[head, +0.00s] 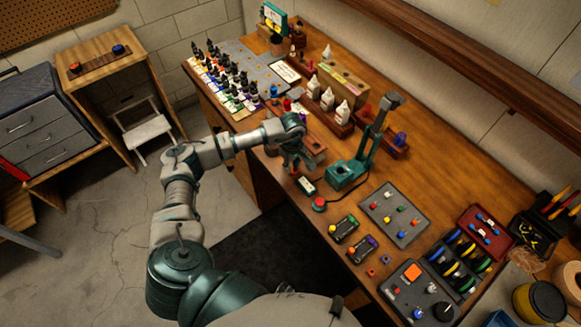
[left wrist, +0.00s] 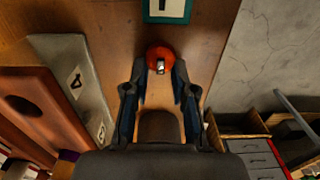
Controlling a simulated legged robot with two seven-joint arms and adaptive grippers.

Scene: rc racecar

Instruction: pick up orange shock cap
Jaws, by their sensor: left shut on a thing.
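My left gripper (head: 296,160) is over the front edge of the workbench, beside a reddish-brown block. In the left wrist view my left gripper (left wrist: 160,78) is shut on a round orange-red cap (left wrist: 160,56) with a small metallic piece at its middle. The cap sits between the fingertips, with the wooden bench top behind it. I cannot tell whether it is clear of the bench. In the head view the gripper hides the cap. My right gripper is in neither view.
A grey tray (head: 394,214) is to the right. In the left wrist view a grey numbered strip (left wrist: 85,105) lies left.

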